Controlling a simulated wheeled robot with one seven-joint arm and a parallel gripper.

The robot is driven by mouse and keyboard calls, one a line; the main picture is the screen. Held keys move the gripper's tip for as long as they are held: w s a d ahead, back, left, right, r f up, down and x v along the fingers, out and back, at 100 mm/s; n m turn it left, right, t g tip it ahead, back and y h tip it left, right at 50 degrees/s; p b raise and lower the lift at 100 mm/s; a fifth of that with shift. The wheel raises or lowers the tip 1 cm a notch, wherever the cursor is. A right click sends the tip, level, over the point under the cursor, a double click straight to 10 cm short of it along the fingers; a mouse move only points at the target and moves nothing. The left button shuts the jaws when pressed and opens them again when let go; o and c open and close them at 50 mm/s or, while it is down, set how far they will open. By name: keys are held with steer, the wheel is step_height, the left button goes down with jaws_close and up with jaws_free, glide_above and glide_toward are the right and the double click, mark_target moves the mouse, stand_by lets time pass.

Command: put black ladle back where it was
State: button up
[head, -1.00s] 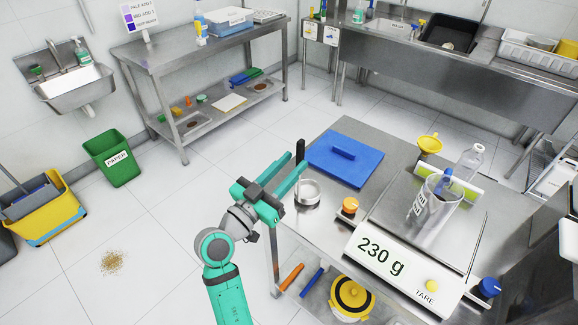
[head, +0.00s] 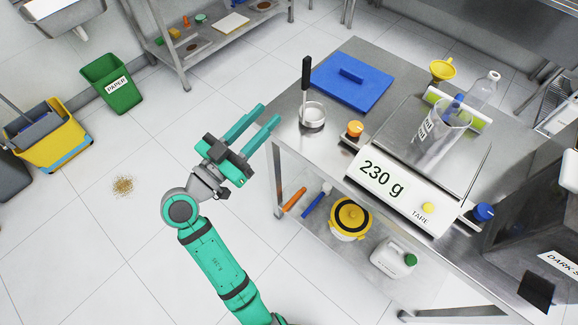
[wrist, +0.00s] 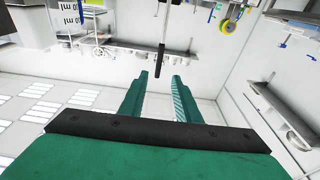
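The black ladle's handle (head: 306,75) stands upright at the left edge of the steel table (head: 290,140). Its lower end meets a small round metal bowl (head: 313,117) resting on the tabletop; I cannot tell whether the bowl is part of the ladle. My gripper (head: 270,114) is open and empty, off the table's left side and apart from the handle. In the wrist view the black handle (wrist: 161,60) shows ahead of my gripper (wrist: 162,78), roughly in line with the gap between its fingers.
A blue board (head: 350,82) lies behind the bowl. An orange-capped item (head: 355,129), a scale (head: 395,178) reading 230 g and a clear jug (head: 440,135) stand to the right.

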steer(key=s+d+f+n+y, duration=0.2)
steer(key=s+f+n+y, duration=0.15)
steer(key=f, duration=0.45)
steer(key=s+d+f+n+y, duration=0.2)
steer(key=f+n+y, duration=0.15)
steer(key=f, duration=0.45)
steer(key=s+d+f+n+y, duration=0.2)
steer(key=s+f+n+y, duration=0.15)
steer(key=f, duration=0.45)
steer(key=s+f+g+y, duration=0.2)
steer(key=s+f, duration=0.1)
steer(key=s, duration=0.8)
steer(key=s+d+r+m, duration=0.1)
steer(key=s+d+r, duration=0.1)
steer(key=s, duration=0.3)
steer(key=s+d+r+m+t, duration=0.1)
steer(key=s+d+r+m, duration=0.1)
steer(key=s, duration=0.4)
steer(key=shift+s+r+h, duration=0.2)
steer(key=shift+r+h, duration=0.15)
steer(key=shift+r, duration=0.55)
